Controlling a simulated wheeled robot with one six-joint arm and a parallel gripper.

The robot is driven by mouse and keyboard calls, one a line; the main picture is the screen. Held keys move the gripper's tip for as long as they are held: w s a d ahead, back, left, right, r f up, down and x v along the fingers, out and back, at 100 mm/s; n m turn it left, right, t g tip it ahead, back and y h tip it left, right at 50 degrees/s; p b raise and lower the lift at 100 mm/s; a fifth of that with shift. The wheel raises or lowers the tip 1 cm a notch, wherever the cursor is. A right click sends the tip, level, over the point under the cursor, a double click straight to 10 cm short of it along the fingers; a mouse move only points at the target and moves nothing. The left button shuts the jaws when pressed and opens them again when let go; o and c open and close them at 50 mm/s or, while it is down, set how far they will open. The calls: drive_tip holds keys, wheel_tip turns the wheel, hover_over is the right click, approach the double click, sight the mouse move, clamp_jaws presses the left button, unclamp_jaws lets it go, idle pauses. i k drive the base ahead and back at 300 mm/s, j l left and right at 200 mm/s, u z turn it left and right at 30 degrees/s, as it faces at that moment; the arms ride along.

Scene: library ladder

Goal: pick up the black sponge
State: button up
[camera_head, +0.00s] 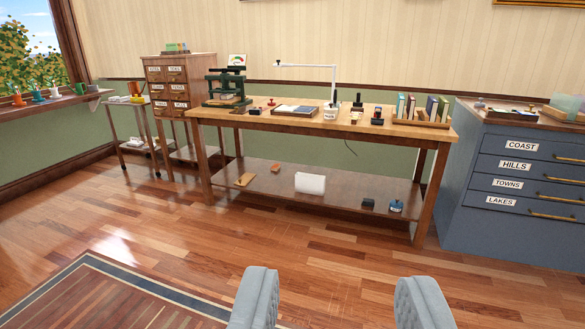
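My gripper (335,280) shows at the bottom of the view as two pale grey fingers set wide apart, open and empty. It is well short of the wooden workbench. A small dark block (368,203) lies on the bench's lower shelf, right of centre; it may be the black sponge, but it is too small to be sure. Other small dark items stand on the bench top, including one (357,103) right of the lamp; I cannot tell their material.
The workbench (265,119) has a white block (310,183) and a blue-topped item (396,206) on its lower shelf. A blue drawer cabinet (470,200) stands right. A drawer cabinet (179,62) and cart (131,145) stand left. The wooden floor (200,235) before the bench is clear.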

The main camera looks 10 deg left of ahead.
sight(251, 112)
drive_tip(key=i+j+u, duration=0.25)
drive_tip(key=i, duration=0.7)
drive_tip(key=i+u, duration=0.25)
drive_tip(key=i, duration=0.7)
drive_tip(key=i+z, duration=0.1)
drive_tip(key=i, duration=0.55)
drive_tip(key=i+j, duration=0.15)
drive_tip(key=i, duration=0.45)
drive_tip(key=i+z, duration=0.15)
drive_tip(key=i, duration=0.5)
drive_tip(key=i+j+z, duration=0.1)
drive_tip(key=i+j, duration=0.15)
drive_tip(key=i, duration=0.35)
